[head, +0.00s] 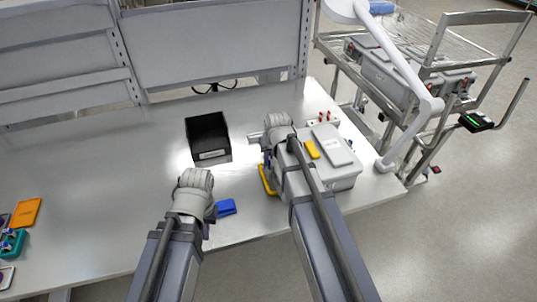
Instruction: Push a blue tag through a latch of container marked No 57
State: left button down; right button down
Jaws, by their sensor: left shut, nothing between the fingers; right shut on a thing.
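A grey lidded container (330,172) stands at the right of the table, with a yellow latch or handle (267,181) at its left side. Its number is not readable. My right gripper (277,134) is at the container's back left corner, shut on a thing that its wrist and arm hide. I cannot tell if that is a blue tag or if it touches a latch. A blue item (227,207) lies near the table's front edge. My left gripper (196,184) is shut and empty just left of it, its fingertips mostly hidden.
A black open bin (208,138) stands left of the container. Small red-topped items (323,117) are behind the container. An orange item (26,213) and a teal one (13,242) lie at far left. A lamp arm (408,85) and a metal cart (440,72) are at right. The left table is mostly clear.

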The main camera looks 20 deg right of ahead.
jog(key=shift+f, duration=0.2)
jog(key=shift+f+b, duration=0.4)
jog(key=shift+b, duration=0.2)
jog(key=shift+s+a+f, duration=0.1)
jog(key=shift+s+f, duration=0.05)
jog(key=shift+s, duration=0.1)
